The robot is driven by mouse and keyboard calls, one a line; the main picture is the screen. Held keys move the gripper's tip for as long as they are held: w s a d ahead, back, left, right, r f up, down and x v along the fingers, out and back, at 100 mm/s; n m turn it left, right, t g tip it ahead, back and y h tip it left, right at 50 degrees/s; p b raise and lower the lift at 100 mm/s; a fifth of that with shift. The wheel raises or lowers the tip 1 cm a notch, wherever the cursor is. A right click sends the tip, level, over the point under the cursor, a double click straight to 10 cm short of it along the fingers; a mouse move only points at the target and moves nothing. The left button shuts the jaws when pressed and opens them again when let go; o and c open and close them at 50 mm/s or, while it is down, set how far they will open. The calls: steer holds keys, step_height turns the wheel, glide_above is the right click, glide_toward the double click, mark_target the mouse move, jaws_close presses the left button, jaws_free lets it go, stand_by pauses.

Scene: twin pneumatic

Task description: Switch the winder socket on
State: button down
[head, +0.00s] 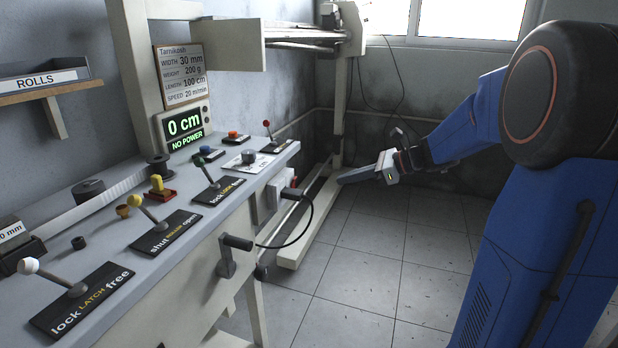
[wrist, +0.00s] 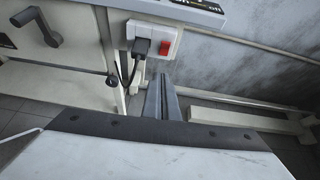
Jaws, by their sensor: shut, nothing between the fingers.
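The winder socket (wrist: 146,31) is a white box on the bench's end, in the upper middle of the wrist view. A black plug (wrist: 141,47) with a cable is in its left side, and a red rocker switch (wrist: 164,50) is to the right of the plug.
The bench (head: 108,226) carries several levers and label plates. A display (head: 183,127) reads "0 cm" and "NO POWER". A crank handle (head: 234,254) juts from the bench front, and the cable (head: 302,232) loops below the plug. The tiled floor (head: 375,270) is clear.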

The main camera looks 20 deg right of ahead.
steer(key=shift+w+d+r+m, duration=0.1)
steer(key=shift+w+d+m, duration=0.2)
steer(key=shift+w+d, duration=0.15)
steer(key=shift+a, duration=0.1)
glide_toward(294, 184)
steer(key=x, duration=0.4)
steer(key=shift+w+a+r, duration=0.2)
steer(key=shift+w+a, duration=0.05)
steer(key=shift+w, duration=0.2)
